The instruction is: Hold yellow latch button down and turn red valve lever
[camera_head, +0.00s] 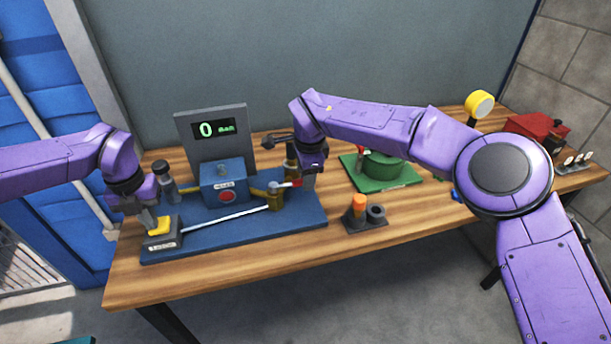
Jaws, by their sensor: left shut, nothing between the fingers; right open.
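The yellow latch button (160,226) sits on a dark labelled block at the left front of a blue base plate (240,232). My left gripper (152,222) is shut and empty, with its tips right at the button; I cannot tell whether the button is pressed down. The red valve lever (289,184) is at the right of the plate, by a brass valve body (274,195). My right gripper (306,182) is open at the lever's right end and partly hides it. I cannot tell whether it touches the lever.
A blue box (224,183) stands mid-plate before a grey display panel (183,140) reading 0. A white rod (226,219) runs from button block to valve. A green device (382,168), an orange-topped stand (359,207) and a red box (532,128) stand to the right.

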